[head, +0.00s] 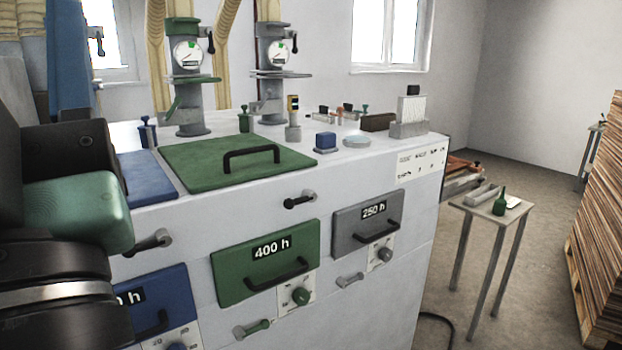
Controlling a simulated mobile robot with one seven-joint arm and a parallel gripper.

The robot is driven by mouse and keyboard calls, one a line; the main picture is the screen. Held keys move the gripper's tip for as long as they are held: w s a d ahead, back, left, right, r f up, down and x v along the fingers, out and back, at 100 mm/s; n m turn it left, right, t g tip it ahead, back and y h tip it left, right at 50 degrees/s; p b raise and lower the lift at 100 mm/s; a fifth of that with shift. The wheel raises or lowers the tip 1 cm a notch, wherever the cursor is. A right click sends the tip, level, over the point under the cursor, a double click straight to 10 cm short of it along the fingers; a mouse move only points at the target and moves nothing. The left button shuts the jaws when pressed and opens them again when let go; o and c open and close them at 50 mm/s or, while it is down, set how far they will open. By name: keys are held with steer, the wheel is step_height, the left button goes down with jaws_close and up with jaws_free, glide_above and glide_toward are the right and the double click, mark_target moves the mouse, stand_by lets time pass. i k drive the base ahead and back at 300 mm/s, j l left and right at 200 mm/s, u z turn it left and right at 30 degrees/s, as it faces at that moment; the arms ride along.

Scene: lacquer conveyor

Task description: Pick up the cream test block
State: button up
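I cannot pick out a cream test block for certain in the head view. A pale, upright white piece (411,108) stands in a grey holder (409,130) at the right back of the machine top; I cannot tell whether it is a block or a stack of plates. Parts of my arm fill the left edge of the picture, dark with a green section, and hide the left end of the machine. My gripper's fingers do not show.
On the white machine top are a green lid (205,165) with a black handle, a small blue block (326,141), a round dish (357,142) and a brown block (378,122). Two gauge columns rise behind. A small table (485,221) with a green bottle (500,202) stands right; floor between is open.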

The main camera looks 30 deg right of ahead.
mark_target(512, 203)
steer(key=i+l+z, duration=0.1)
steer(key=l+z, duration=0.3)
steer(key=i+l+z, duration=0.1)
steer(key=l+z, duration=0.15)
steer(key=z, duration=0.2)
steer(key=i+l+z, duration=0.15)
steer(key=z, duration=0.25)
steer(key=i+l+z, duration=0.25)
steer(key=z, duration=0.2)
steer(key=i+l+z, duration=0.1)
steer(key=i+l, duration=0.25)
steer(key=i, duration=0.15)
steer(key=i+l, duration=0.3)
steer(key=i, duration=0.25)
steer(key=l+z, duration=0.05)
